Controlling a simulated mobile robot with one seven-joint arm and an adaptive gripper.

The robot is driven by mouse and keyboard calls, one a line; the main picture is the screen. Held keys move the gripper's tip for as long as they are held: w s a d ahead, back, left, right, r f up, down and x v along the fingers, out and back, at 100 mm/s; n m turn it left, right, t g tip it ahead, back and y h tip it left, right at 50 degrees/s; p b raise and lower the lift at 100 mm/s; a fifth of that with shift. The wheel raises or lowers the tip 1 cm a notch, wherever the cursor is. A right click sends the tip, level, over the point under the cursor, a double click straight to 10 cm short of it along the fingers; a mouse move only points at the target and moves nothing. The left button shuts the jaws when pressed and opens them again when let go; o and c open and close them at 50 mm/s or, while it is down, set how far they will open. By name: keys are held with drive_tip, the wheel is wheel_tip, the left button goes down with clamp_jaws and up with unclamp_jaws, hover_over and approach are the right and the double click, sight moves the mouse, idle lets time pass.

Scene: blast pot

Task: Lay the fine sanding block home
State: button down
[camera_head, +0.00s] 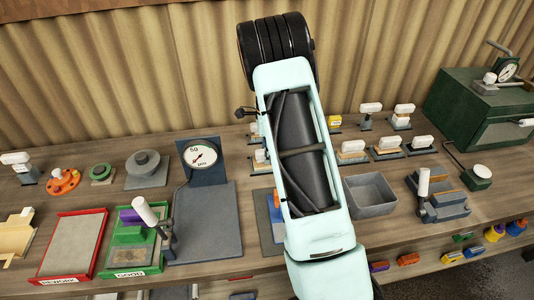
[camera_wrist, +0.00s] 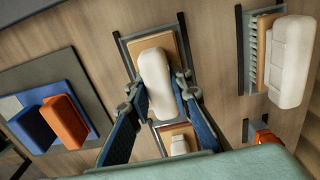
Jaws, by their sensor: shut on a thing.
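In the wrist view my gripper (camera_wrist: 158,90) has its two blue-padded fingers on either side of a white-handled sanding block (camera_wrist: 154,78) and is shut on its handle. The block has a tan body under the handle and is over a grey-railed holder (camera_wrist: 122,48). Whether it rests fully in the holder cannot be told. No grade mark on it is readable, so I cannot confirm it is the fine one. In the head view my arm hides the gripper and the held block.
Another white-handled block (camera_wrist: 292,55) sits in a holder to the right. An orange block (camera_wrist: 65,120) and a blue block (camera_wrist: 32,128) stand on a mat at left. In the head view, a grey bin (camera_head: 370,195) and more white-handled blocks (camera_head: 352,148) stand right of my arm.

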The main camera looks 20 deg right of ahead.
drive_tip(key=shift+f, duration=0.15)
drive_tip(key=c, duration=1.7)
unclamp_jaws()
drive_tip(key=shift+o, duration=0.2)
wheel_tip(320, 180, up, 12)
